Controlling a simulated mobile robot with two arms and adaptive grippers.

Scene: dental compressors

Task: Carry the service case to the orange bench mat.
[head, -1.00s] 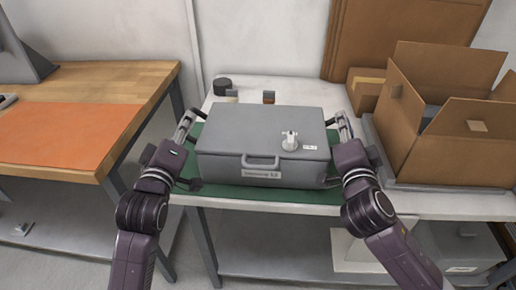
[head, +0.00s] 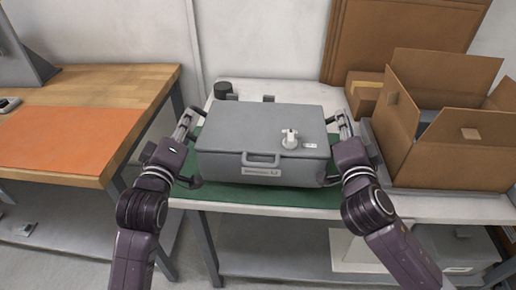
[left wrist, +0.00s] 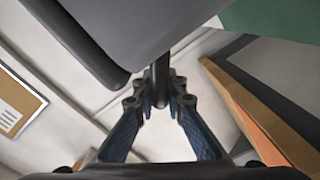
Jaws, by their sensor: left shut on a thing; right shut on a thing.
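The grey service case (head: 225,135), with a front handle and a white latch on its lid, is held level between my two grippers, seemingly just above the green mat (head: 290,197). My left gripper (head: 188,145) is shut on the case's left side handle. In the left wrist view the fingers (left wrist: 160,98) close around a dark bar beside the case body (left wrist: 130,30). My right gripper (head: 341,135) is shut at the case's right side; its grip is partly hidden. The orange bench mat (head: 65,135) lies bare on the wooden bench at left.
The wooden bench (head: 120,78) stands left, with a gap between it and the white table (head: 420,205). An open cardboard box (head: 450,150) sits close to my right arm. A dark round container (head: 222,89) and small items stand behind the case. A grey device lies at the bench's left edge.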

